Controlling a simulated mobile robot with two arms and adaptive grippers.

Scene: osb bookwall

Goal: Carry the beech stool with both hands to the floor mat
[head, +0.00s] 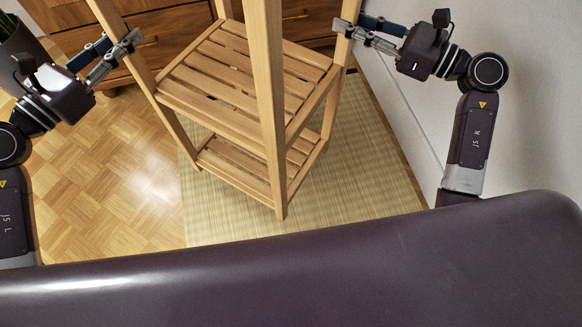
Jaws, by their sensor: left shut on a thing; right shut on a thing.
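The beech stool (240,85) looks like a tall wooden frame with two slatted tiers, and its top is cut off by the upper picture edge. It is over the straw-coloured floor mat (365,165); I cannot tell if its feet touch the mat. The near leg's foot shows over the mat, and the left leg's foot is close to the mat's left edge. My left gripper (128,44) is shut on the left upright of the stool. My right gripper (348,29) is shut on the right upright. The mat's near edge is hidden by my body.
A wooden drawer cabinet (165,30) stands behind the stool. A white wall (530,110) runs along the right, close to my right arm. A dark plant pot (22,45) is at the far left. Parquet floor (130,185) left of the mat is clear.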

